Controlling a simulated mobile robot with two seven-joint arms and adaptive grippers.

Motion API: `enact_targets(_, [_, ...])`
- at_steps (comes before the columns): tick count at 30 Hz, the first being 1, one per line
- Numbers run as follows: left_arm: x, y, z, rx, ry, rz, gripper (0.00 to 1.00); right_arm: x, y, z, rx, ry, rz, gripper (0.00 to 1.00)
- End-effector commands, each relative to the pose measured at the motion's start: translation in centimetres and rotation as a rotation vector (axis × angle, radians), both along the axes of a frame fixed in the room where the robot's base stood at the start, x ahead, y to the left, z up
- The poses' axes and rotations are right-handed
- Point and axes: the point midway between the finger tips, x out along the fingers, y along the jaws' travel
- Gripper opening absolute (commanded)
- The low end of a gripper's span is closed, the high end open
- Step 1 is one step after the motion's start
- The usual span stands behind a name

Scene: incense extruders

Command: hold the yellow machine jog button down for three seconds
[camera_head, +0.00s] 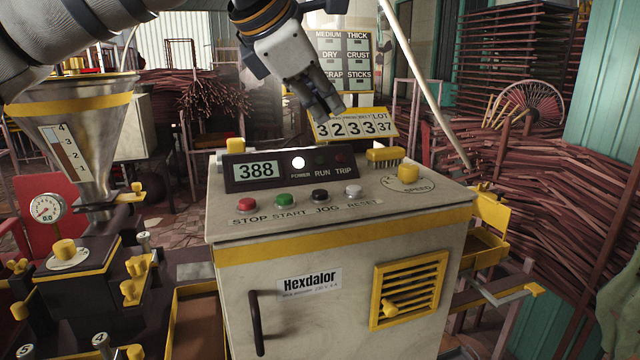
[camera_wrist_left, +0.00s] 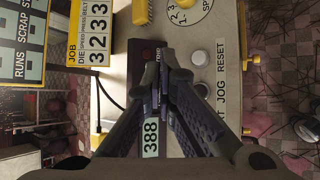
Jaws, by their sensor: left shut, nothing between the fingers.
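The cream machine with yellow trim (camera_head: 340,250) carries a sloping control panel. Its black JOG button (camera_head: 320,195) sits between the green START button (camera_head: 283,200) and the grey RESET button (camera_head: 353,190). My left gripper (camera_head: 328,106) points down above the back of the panel, clear of the JOG button. It is shut and empty. In the left wrist view, my shut fingers (camera_wrist_left: 160,65) lie over the dark display strip. My right gripper is not in view.
The display (camera_head: 257,170) reads 388, with the POWER lamp (camera_head: 298,163) lit white. A yellow counter sign (camera_head: 352,124) stands behind the panel. A yellow brush (camera_head: 385,155) and a speed knob (camera_head: 409,173) are at right. The red STOP button (camera_head: 244,205) is at left.

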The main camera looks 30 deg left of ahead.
Motion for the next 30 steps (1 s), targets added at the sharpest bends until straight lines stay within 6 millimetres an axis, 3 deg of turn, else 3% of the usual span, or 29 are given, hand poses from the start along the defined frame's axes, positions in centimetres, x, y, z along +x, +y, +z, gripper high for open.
enact_targets(10, [0.1, 0.0, -0.9, 0.002, 0.003, 0.000, 0.00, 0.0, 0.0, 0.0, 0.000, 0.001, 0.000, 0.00])
enact_targets(21, [0.0, 0.0, -6.2, 0.002, 0.003, 0.000, 0.00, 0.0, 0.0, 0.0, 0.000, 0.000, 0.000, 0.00])
enact_targets(30, [0.1, 0.0, -8.7, 0.002, 0.001, 0.001, 0.00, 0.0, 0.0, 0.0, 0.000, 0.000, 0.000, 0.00])
